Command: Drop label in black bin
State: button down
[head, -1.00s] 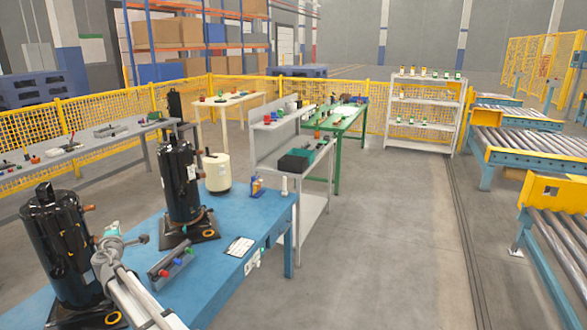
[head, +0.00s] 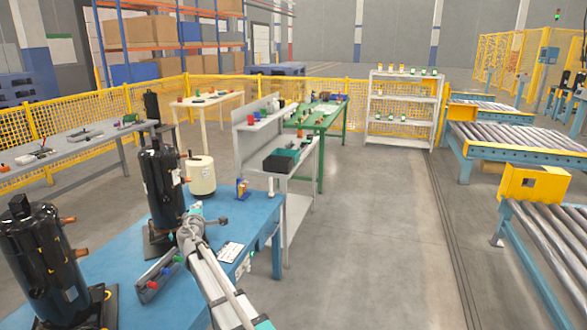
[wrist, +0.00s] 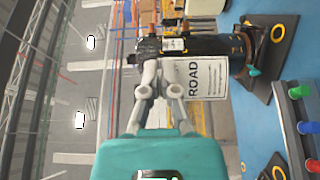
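A white label with the black letters "ROAD" (wrist: 208,78) is at my gripper's fingertips in the wrist view. My gripper (wrist: 161,72) looks closed on its edge, with one finger partly covering it. The label overlaps a black compressor behind it and sticks out past the compressor's side. In the head view my gripper (head: 190,228) is over the blue table, beside the second compressor; its fingertips and the held label are not clear there.
Two black compressors (head: 45,255) (head: 158,185) stand on the blue table (head: 258,212). A block with coloured knobs (head: 158,278) and a white printed card (head: 230,252) lie near its front edge. A cream tank (head: 201,177) stands behind. The floor to the right (head: 370,240) is clear.

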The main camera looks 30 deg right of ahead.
aim_at(277, 174)
jog(key=z, duration=0.8)
jog(key=k, duration=0.9)
jog(key=i, duration=0.85)
jog(key=z, duration=0.05)
